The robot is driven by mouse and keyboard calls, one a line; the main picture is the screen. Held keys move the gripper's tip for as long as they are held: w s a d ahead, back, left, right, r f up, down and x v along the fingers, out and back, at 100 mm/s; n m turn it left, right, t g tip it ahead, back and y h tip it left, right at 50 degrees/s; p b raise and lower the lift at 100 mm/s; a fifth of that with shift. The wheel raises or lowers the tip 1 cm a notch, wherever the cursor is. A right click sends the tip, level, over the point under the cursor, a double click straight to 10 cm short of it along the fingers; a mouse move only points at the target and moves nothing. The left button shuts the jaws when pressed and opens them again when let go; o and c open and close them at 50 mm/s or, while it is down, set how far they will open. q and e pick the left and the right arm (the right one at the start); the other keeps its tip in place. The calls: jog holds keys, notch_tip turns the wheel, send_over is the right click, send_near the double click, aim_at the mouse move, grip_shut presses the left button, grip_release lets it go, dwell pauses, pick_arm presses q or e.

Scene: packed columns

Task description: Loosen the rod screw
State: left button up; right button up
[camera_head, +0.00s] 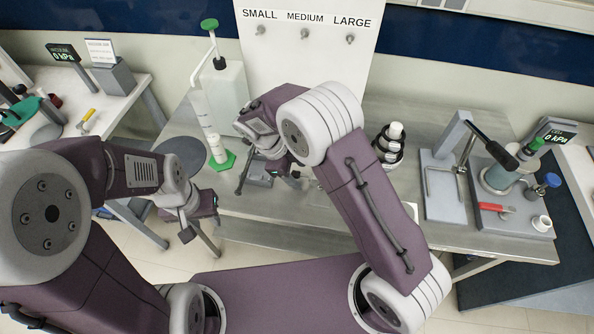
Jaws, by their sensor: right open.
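A lever stand (444,165) with a black handle and an upright metal rod (467,152) stands on the bench at right. A small dark fitting sits on the rod; I cannot tell if it is the rod screw. My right gripper (268,178) is open, low over the bench left of centre, far left of that stand. Its arm crosses the middle of the view and hides part of the bench. My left gripper (203,220) hangs near the bench's front left edge, its fingers apparently apart with nothing visible between them.
A size board (305,45) stands at the back.

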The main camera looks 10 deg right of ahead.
grip_shut()
jog(key=shift+r+g+p, duration=0.2)
jog(key=shift+g+p, duration=0.4)
jog(key=shift+p, duration=0.4)
jog(key=shift+w+d+f+n+g+y+p, duration=0.15)
jog(key=shift+g+y+p, duration=0.1)
jog(key=shift+g+p, duration=0.3)
jog(key=shift+w+a+r+n+g+y+p, duration=0.15)
jog(key=shift+g+y+p, duration=0.1)
jog(key=shift+g+p, duration=0.25)
jog(key=shift+d+f+g, duration=0.1)
jog(key=shift+f+g, duration=0.2)
jog(key=shift+g, duration=0.25)
jog(key=shift+f+n+g+y, duration=0.15)
jog(key=shift+n+g+y, duration=0.15)
jog(key=shift+g+y, duration=0.15)
jog(key=shift+w+g+b, duration=0.1)
jog(key=shift+g+b, duration=0.35)
jog(key=shift+g, duration=0.1)
